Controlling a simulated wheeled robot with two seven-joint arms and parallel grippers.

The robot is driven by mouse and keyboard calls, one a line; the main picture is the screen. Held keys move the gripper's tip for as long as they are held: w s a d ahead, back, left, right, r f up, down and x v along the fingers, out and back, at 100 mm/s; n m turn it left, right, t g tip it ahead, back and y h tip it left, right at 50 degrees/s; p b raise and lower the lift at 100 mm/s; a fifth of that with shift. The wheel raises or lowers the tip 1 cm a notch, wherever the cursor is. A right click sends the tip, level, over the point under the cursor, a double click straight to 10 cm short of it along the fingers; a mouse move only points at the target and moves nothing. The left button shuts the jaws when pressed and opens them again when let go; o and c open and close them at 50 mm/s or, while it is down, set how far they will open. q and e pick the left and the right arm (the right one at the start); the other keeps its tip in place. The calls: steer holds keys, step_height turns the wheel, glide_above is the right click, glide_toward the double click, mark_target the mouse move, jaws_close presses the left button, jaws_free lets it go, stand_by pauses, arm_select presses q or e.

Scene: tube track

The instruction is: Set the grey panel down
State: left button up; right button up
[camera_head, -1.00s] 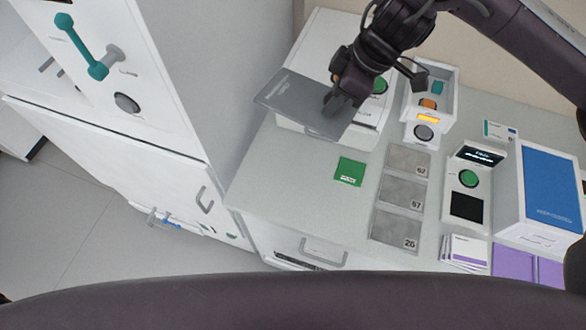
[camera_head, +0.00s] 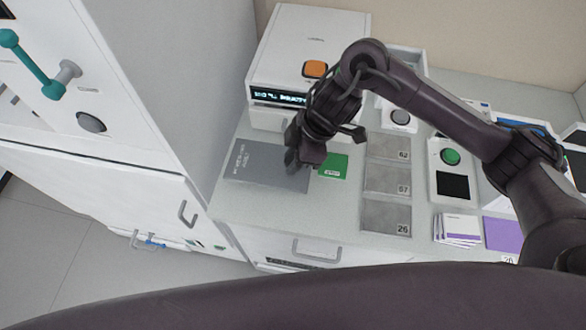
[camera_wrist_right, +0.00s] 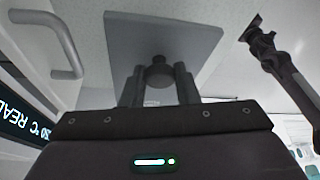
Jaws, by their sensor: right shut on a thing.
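The grey panel (camera_head: 255,168) is a flat, dark grey plate with faint lettering. In the head view it lies level over the left part of the counter, in front of the white device and left of the green square. My right gripper (camera_head: 302,166) is at its right part. In the wrist view my right gripper (camera_wrist_right: 158,80) is shut on a dark round knob on the panel (camera_wrist_right: 165,32). Whether the panel touches the counter I cannot tell. A dark arm at the right of the wrist view seems to be my left; its gripper (camera_wrist_right: 256,28) is small and unclear.
The white device (camera_head: 290,45) with an orange button stands behind the panel. The green square (camera_head: 334,167) lies close to its right, then several numbered grey tiles (camera_head: 386,182). A tall white cabinet (camera_head: 150,100) rises at left. Bare counter (camera_head: 290,215) lies in front.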

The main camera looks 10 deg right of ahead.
steer(key=shift+f+b, duration=0.5)
steer(key=shift+f, duration=2)
steer(key=shift+f, duration=0.2)
steer(key=o, duration=1.1)
steer(key=shift+c, duration=0.2)
steer(key=shift+r, duration=0.15)
steer(key=shift+w+d+r, duration=0.1)
steer(key=shift+r, duration=0.25)
steer(key=p+v, duration=0.1)
steer(key=v, duration=1)
steer(key=shift+r, duration=0.15)
steer(key=shift+s+d, duration=0.15)
steer(key=shift+s, duration=0.05)
